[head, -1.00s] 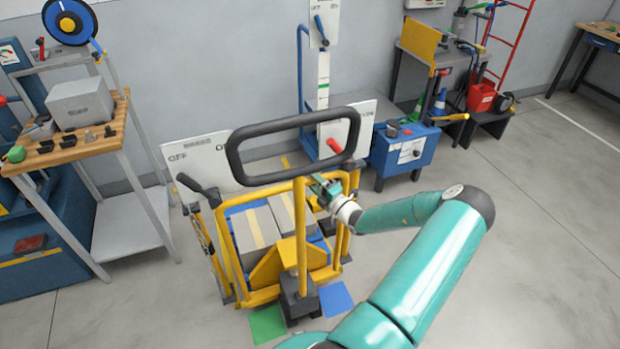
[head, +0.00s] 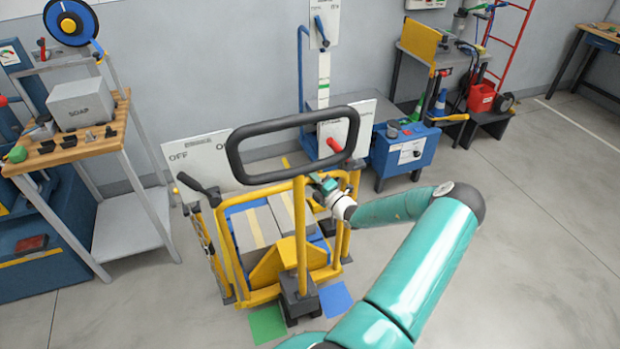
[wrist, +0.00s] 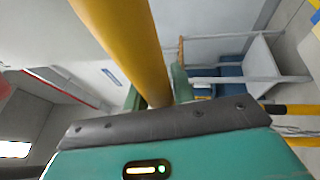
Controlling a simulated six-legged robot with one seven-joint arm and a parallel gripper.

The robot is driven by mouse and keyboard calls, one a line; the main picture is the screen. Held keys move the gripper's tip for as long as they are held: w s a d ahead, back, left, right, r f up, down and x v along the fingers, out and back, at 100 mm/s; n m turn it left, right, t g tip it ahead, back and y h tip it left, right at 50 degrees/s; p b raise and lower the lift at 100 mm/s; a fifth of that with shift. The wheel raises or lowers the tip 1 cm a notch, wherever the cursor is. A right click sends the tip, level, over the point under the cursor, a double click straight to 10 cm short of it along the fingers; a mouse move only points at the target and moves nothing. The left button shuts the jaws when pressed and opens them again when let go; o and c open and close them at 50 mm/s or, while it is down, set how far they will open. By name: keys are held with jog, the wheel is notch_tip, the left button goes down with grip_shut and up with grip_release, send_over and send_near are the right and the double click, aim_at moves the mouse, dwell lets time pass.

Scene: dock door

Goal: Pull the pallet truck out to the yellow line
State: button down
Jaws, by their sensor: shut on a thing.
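The pallet truck (head: 301,240) stands upright in the middle of the head view. It has a yellow frame and post, a black loop handle (head: 290,122) on top, and grey boxes with yellow tape (head: 256,232) on its blue bed. My gripper (head: 316,181) is at the upper part of the yellow post, just below the loop. In the wrist view the yellow post (wrist: 122,45) runs between my green fingers, and my gripper (wrist: 157,94) is shut on it.
A green floor patch (head: 267,325) and a blue one (head: 336,299) lie by the truck's wheels. A wooden-topped bench (head: 75,148) stands at left, a blue cabinet (head: 405,155) behind to the right. The floor at right (head: 540,230) is clear.

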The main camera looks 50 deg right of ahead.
jog(key=shift+w+d+f, duration=0.15)
jog(key=shift+w+d, duration=0.15)
jog(key=shift+w, duration=0.1)
jog(key=c, duration=1.4)
grip_release()
jog(key=shift+s+a, duration=0.1)
jog(key=shift+s, duration=0.1)
jog(key=shift+o, duration=1.2)
jog(key=v, duration=1.3)
jog(key=shift+s, duration=0.35)
